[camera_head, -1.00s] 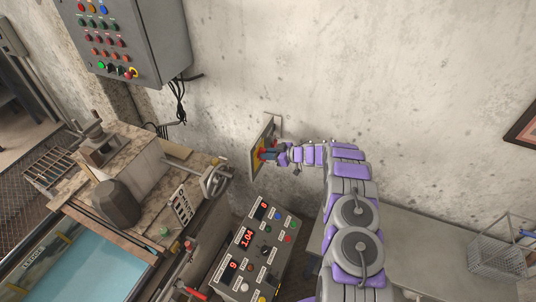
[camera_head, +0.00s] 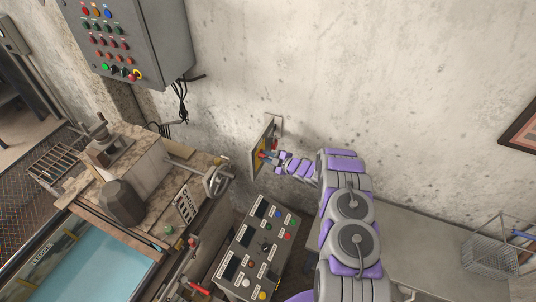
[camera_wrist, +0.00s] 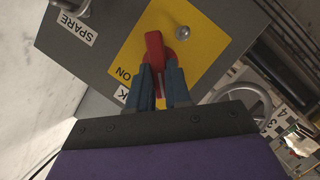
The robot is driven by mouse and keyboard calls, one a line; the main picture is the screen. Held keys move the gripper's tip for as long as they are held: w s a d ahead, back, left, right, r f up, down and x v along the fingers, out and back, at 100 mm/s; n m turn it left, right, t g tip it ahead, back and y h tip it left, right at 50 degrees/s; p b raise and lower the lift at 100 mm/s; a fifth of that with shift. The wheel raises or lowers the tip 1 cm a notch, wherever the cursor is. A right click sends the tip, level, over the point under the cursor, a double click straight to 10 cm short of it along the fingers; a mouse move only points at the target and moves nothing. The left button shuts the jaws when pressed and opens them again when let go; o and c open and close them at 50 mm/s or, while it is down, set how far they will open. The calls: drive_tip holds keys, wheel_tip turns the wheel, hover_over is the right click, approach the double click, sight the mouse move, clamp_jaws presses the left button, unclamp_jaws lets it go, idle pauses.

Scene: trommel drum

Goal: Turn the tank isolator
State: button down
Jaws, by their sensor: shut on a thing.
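The tank isolator shows in the wrist view as a red handle (camera_wrist: 154,47) on a yellow plate (camera_wrist: 205,47), fixed to a grey panel (camera_wrist: 110,45). The panel also shows edge-on against the wall in the head view (camera_head: 262,143). My gripper (camera_wrist: 160,82) is shut on the red handle, with one dark blue finger on each side of its lower part. The handle's upper end stands clear of the fingers. "ON" is readable beside the fingers; another label is partly hidden behind them. In the head view my gripper (camera_head: 268,157) is small at the panel.
A sloped console (camera_head: 258,247) with dark displays stands below the panel. A handwheel (camera_head: 217,180) is to the left, beside a tank of blue water (camera_head: 95,262). A grey control cabinet (camera_head: 130,40) hangs upper left. A wire basket (camera_head: 490,260) is at right.

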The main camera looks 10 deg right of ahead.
drive_tip(key=shift+s+a+f+n+t+y+p, duration=0.1)
drive_tip(key=shift+f+n+t+p, duration=0.1)
drive_tip(key=shift+n+t+p, duration=0.6)
drive_tip(key=shift+s+a+f+n+t+y+p, duration=0.1)
drive_tip(key=shift+f+n+t+p, duration=0.15)
drive_tip(key=shift+n+p, duration=0.95)
drive_tip(key=shift+s+f+n+t+y+p, duration=0.15)
drive_tip(key=shift+n+t+p, duration=0.4)
drive_tip(key=shift+n, duration=0.95)
drive_tip(key=shift+f, duration=0.2)
drive_tip(key=c, duration=1.3)
unclamp_jaws()
drive_tip(key=shift+o, duration=1.2)
drive_tip(key=shift+w+r, duration=0.1)
drive_tip(key=shift+r, duration=0.1)
